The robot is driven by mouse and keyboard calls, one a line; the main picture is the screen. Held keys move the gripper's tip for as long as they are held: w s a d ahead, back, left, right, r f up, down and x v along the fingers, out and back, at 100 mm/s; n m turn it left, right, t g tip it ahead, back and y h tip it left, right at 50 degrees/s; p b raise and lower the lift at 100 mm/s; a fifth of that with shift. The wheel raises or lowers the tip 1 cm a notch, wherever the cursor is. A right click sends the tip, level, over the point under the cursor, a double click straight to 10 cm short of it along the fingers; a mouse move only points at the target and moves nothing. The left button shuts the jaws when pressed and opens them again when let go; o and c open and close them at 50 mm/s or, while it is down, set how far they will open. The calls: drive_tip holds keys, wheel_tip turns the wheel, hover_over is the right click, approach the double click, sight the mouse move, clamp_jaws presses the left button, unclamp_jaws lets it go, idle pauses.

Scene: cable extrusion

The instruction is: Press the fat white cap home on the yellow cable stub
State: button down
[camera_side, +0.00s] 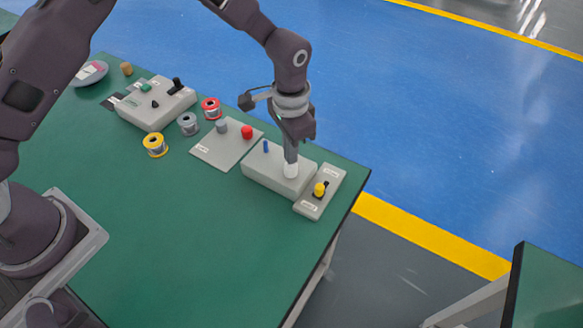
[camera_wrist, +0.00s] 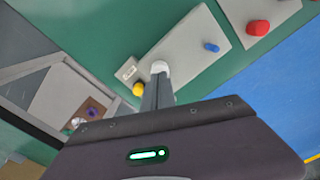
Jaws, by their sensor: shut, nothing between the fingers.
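The fat white cap (camera_side: 291,170) stands upright on the right end of a pale grey block (camera_side: 262,172). It also shows in the wrist view (camera_wrist: 161,66) at my fingertips. My gripper (camera_side: 290,158) is shut and empty, pointing down directly over the cap. The fingertips (camera_wrist: 158,80) look to be on or just above its top; I cannot tell whether they touch. No yellow cable stub shows; whatever is under the cap is hidden. A thin blue stub (camera_side: 265,146) stands on the same block, with no cap on it.
A small plate with a yellow knob (camera_side: 319,188) lies just right of the block, near the table edge. A plate with red (camera_side: 247,132) and grey (camera_side: 221,126) caps is to the left. Spools and a switch box (camera_side: 156,105) stand farther left. The front table (camera_side: 200,240) is clear.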

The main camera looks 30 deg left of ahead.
drive_tip(key=shift+f, duration=1.3)
idle(0.9)
drive_tip(key=shift+r, duration=3.55)
drive_tip(key=s+a+r+n+t, duration=0.2)
drive_tip(key=s+a+r, duration=0.3)
drive_tip(key=r, duration=0.5)
drive_tip(key=s+a+r+n+t, duration=0.1)
drive_tip(key=s+a+r, duration=0.45)
drive_tip(key=r, duration=0.45)
drive_tip(key=s+a+r+n+t, duration=0.1)
drive_tip(key=s+a, duration=0.1)
drive_tip(key=s, duration=0.6)
drive_tip(key=s+a+n+t, duration=0.1)
drive_tip(key=s+a+n, duration=0.1)
drive_tip(key=s, duration=0.6)
drive_tip(key=shift+s+a+r+t, duration=0.3)
drive_tip(key=shift+s+a+r, duration=0.05)
